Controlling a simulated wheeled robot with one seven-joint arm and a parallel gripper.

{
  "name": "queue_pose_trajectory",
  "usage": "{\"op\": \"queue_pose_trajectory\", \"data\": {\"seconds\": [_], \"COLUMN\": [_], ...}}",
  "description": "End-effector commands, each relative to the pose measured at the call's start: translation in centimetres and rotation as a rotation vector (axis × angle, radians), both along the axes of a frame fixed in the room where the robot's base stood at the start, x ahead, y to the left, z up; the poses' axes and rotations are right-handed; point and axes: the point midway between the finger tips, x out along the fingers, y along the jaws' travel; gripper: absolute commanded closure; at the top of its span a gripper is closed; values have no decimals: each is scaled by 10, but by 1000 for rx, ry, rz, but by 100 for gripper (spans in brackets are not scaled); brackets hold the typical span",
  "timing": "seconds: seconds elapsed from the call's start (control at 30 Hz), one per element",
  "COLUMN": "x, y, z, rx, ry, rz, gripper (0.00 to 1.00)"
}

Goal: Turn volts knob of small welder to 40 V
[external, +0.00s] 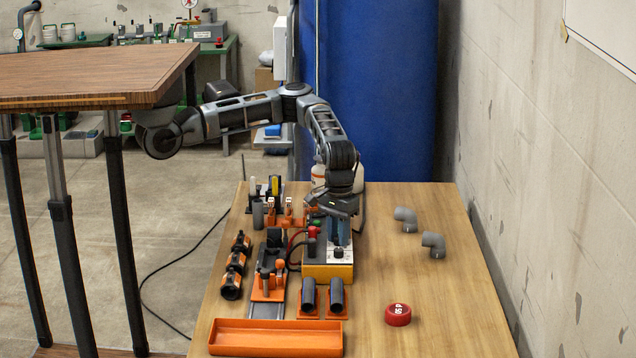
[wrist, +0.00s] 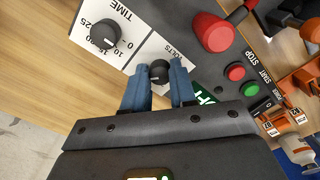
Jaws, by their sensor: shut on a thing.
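The volts scale is mostly hidden by the fingers, so the setting cannot be read. A second black knob, the time knob (wrist: 104,34), sits to the left. In the external view my gripper (external: 338,232) is over the welder.
Red and green buttons marked STOP (wrist: 235,72) and START (wrist: 251,89) and a red terminal (wrist: 215,33) are near the fingers. The table's right side is mostly clear.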

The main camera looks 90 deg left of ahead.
Motion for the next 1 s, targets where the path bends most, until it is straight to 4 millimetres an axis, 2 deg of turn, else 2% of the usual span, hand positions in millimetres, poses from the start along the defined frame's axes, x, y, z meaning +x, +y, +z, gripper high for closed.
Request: {"op": "queue_pose_trajectory", "data": {"seconds": [0.27, 0.3, 0.57, 0.83, 1.0], "x": [2, 2, 2, 3, 3], "y": [3, 3, 4, 5, 4], "z": [3, 3, 3, 5, 25], "rx": [-8, -8, -3, 0, -1], "ry": [-4, -4, -5, -6, -9], "rz": [9, 9, 11, 11, 10], "gripper": [100, 73, 48, 48, 48]}}
